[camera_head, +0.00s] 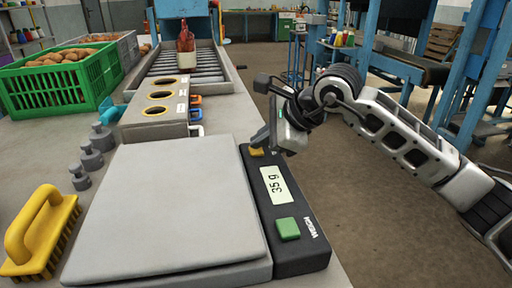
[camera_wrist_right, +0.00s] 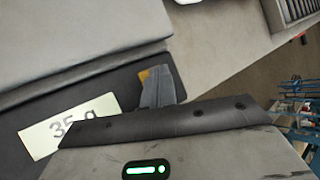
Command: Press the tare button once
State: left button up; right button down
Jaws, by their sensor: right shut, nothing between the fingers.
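The grey bench scale (camera_head: 170,205) has a flat, bare pan and a dark control panel. Its display (camera_head: 275,184) reads 35 g, and it also shows in the wrist view (camera_wrist_right: 68,126). A green button (camera_head: 288,228) is at the near end of the panel. A yellow button (camera_head: 256,152) is at the far end, partly covered by my right gripper (camera_head: 259,138). I cannot read which button is tare. In the wrist view my shut, empty right fingers (camera_wrist_right: 157,84) are right at the yellow button (camera_wrist_right: 143,75); I cannot tell whether they touch it. My left gripper is not in view.
A yellow brush (camera_head: 40,232) and several grey weights (camera_head: 90,155) are left of the scale. A holed block (camera_head: 158,108), a roller conveyor with a red bottle (camera_head: 186,48) and a green crate (camera_head: 62,87) are beyond. Open floor is to the right.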

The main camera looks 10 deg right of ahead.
aim_at(261, 151)
jog(key=shift+r, duration=0.1)
jog(key=shift+r+p, duration=0.45)
jog(key=shift+r, duration=0.3)
jog(key=shift+r, duration=0.1)
jog(key=shift+r+p, duration=1.5)
jog(key=shift+r, duration=0.95)
jog(key=shift+f, duration=0.1)
